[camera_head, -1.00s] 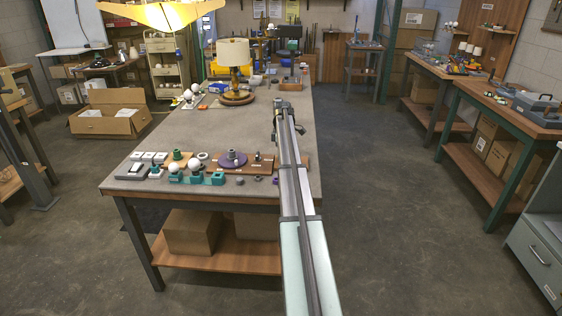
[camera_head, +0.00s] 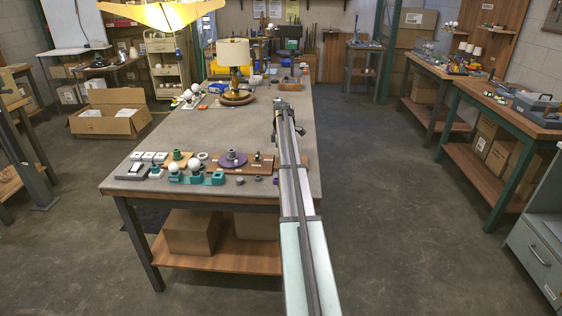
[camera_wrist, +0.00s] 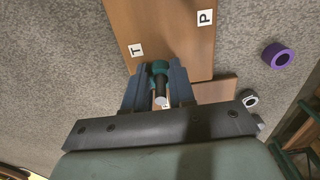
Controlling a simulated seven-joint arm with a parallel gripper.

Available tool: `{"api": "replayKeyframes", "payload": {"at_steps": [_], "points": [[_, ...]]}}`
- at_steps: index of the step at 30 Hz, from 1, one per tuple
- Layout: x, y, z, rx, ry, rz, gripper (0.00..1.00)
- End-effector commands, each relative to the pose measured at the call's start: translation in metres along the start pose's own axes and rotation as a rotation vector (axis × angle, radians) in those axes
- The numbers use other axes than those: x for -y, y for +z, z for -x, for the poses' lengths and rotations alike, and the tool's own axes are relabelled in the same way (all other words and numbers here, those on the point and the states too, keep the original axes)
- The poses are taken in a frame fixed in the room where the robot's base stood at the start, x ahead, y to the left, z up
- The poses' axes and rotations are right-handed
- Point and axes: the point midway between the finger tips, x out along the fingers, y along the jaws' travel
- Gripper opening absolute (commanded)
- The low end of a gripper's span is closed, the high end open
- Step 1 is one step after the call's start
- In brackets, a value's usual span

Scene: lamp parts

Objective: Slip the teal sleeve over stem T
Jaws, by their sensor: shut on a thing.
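In the wrist view my gripper (camera_wrist: 158,72) is shut on the teal sleeve (camera_wrist: 159,67), which sits between the two fingertips. A dark rod with a pale tip (camera_wrist: 161,101) runs from the sleeve back between the fingers toward the palm. It looks like a stem passing through the sleeve, but I cannot tell how far down the sleeve sits. The wooden board (camera_wrist: 165,25) lies beyond the fingers, with a T label (camera_wrist: 136,49) just left of the sleeve and a P label (camera_wrist: 205,17) farther right.
A purple ring (camera_wrist: 277,57) lies on the grey tabletop (camera_wrist: 50,60) right of the board. A small pale-topped part (camera_wrist: 249,98) is nearer. In the head view, a teal holder with white balls (camera_head: 194,177) and a lamp (camera_head: 234,62) stand on the bench.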

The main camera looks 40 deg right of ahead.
Motion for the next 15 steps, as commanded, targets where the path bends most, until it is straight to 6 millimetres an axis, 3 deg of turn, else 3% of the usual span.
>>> {"api": "replayKeyframes", "payload": {"at_steps": [13,14,15], "points": [[0.0000,0.0000,-0.0004,0.000,0.000,0.000,0.00],[0.0000,0.0000,-0.0004,0.000,0.000,0.000,0.26],[0.0001,0.0000,-0.0005,0.000,0.000,0.000,0.29]]}}
